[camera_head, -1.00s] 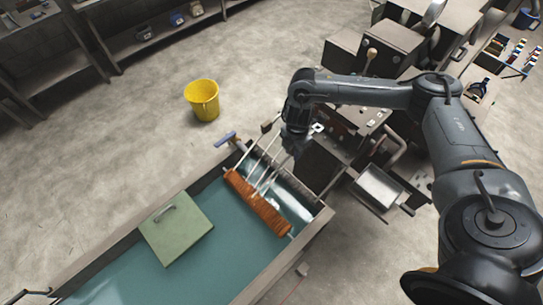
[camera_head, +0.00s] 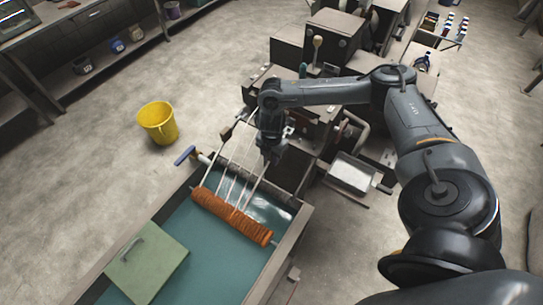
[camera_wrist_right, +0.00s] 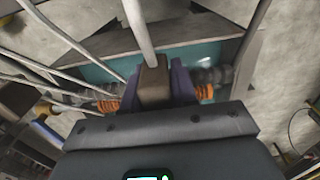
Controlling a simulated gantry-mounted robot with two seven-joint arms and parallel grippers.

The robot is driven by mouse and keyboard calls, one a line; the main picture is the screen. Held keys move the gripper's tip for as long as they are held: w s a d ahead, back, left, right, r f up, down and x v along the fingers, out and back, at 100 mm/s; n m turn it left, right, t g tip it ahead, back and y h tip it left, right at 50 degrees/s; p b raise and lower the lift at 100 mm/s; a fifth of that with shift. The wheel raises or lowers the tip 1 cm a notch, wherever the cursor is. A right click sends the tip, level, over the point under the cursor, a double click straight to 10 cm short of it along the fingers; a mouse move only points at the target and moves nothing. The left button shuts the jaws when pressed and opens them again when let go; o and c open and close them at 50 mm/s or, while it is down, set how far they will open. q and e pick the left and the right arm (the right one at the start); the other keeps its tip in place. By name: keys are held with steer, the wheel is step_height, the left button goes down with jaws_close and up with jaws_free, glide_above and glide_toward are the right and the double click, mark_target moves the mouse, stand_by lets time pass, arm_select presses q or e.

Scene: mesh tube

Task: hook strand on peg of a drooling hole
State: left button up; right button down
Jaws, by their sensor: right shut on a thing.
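Pale strands (camera_head: 228,167) run up from the orange ribbed roller (camera_head: 232,217) in the trough towards the machine's frame. They also cross the left of the right wrist view (camera_wrist_right: 50,68). My right gripper (camera_head: 272,158) points down beside the strands, above the machine end of the trough. In the right wrist view its dark purple fingers (camera_wrist_right: 168,82) are shut around a brown block-like piece (camera_wrist_right: 154,80), with a thick pale strand (camera_wrist_right: 138,30) running up from there. The exact grip is partly hidden. No peg or hole can be clearly made out. My left gripper is out of view.
The trough (camera_head: 285,252) holds teal liquid, with a green lidded panel (camera_head: 146,262) across it. A blue-handled tool (camera_head: 186,155) sticks out at its left rim. A yellow bucket (camera_head: 158,122) stands on open floor. Dark machine boxes (camera_head: 325,45) crowd the back.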

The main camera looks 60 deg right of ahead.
stand_by(0.3)
steer(key=shift+p, duration=0.35)
stand_by(0.4)
steer(key=shift+p, duration=0.3)
stand_by(0.3)
steer(key=shift+f, duration=0.25)
stand_by(0.6)
steer(key=shift+f+b, duration=0.3)
steer(key=shift+f, duration=0.1)
steer(key=shift+f, duration=0.45)
stand_by(0.6)
steer(key=shift+f+b, duration=0.4)
steer(key=shift+f, duration=0.1)
steer(key=c, duration=0.8)
jaws_free()
steer(key=shift+r, duration=0.1)
